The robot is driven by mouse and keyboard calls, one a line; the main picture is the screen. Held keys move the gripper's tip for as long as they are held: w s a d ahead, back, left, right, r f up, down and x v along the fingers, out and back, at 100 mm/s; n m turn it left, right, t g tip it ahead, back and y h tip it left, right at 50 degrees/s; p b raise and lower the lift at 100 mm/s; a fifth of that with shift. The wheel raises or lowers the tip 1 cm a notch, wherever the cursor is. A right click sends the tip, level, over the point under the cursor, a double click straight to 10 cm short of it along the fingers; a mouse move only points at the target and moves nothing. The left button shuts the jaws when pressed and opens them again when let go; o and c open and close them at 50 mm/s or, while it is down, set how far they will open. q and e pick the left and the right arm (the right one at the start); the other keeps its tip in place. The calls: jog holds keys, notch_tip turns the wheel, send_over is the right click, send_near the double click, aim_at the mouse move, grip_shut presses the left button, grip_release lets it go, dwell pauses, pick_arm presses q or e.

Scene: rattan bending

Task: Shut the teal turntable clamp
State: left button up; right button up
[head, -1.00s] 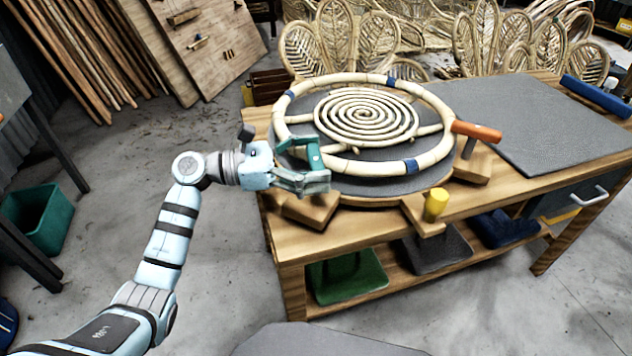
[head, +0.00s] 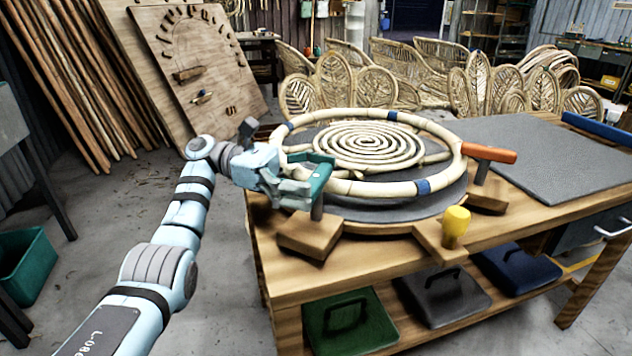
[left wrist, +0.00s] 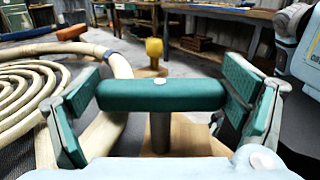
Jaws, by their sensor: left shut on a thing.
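The teal turntable clamp (head: 321,176) is a bar on a short grey post at the front left of the round turntable, beside the rattan hoop (head: 375,188). My left gripper (head: 297,183) is shut on this bar. In the left wrist view, the teal bar (left wrist: 160,95) lies level between the two padded fingers, on top of its post (left wrist: 160,132). Its left end overlaps the hoop (left wrist: 118,66) in the picture; I cannot tell whether it touches it. My right gripper is out of view.
An orange clamp (head: 488,153) reaches to the hoop's right side. A yellow clamp (head: 455,222) stands at the front, apart from the hoop. A rattan spiral (head: 368,145) lies inside the hoop. A grey mat (head: 560,150) covers the bench's right part.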

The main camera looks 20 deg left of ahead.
pick_arm(q)
jog(key=shift+f, duration=0.1)
jog(key=o, duration=0.9)
jog(key=shift+c, duration=0.2)
notch_tip(320, 180, up, 10)
jog(key=shift+r, duration=0.1)
